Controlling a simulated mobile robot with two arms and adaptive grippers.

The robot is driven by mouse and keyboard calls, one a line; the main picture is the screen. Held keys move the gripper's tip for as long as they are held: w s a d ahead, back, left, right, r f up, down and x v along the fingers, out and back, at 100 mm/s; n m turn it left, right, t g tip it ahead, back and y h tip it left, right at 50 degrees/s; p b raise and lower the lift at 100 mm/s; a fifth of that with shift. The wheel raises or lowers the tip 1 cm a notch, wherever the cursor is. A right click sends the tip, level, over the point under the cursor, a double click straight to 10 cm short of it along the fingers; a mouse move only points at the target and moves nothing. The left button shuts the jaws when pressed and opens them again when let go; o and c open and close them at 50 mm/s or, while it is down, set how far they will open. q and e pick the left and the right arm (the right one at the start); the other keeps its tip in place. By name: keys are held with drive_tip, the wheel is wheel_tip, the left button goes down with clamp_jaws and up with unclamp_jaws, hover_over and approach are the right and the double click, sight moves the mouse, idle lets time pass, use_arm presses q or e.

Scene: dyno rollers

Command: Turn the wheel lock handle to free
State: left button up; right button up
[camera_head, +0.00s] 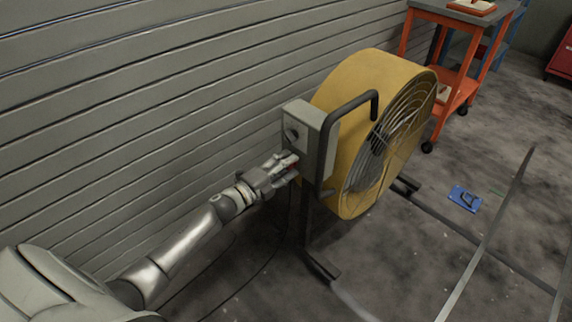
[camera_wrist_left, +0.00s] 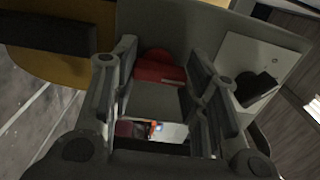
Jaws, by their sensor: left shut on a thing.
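A grey control box (camera_head: 302,118) is mounted on the side of a big yellow drum fan (camera_head: 345,78). A dark round knob (camera_head: 292,134) is on the box's upper face. A red handle (camera_wrist_left: 158,68), which I take for the wheel lock handle, is on the box's lower part; only a speck of it shows in the head view. My left gripper (camera_head: 288,163) is at the box's lower part, shut on the red handle, with a finger on either side of it in the wrist view. The gripper hides most of the handle in the head view. My right gripper is not in view.
A dark bent bar (camera_head: 352,103) stands beside the box. A ribbed grey wall (camera_head: 120,130) runs close along the left. An orange cart (camera_head: 462,80) is behind the fan, and a blue object (camera_head: 464,198) lies on the floor. Metal strips cross the right side.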

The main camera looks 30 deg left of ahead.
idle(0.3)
use_arm(q)
drive_tip(key=o, duration=1)
drive_tip(key=v, duration=1.2)
drive_tip(key=shift+f, duration=0.1)
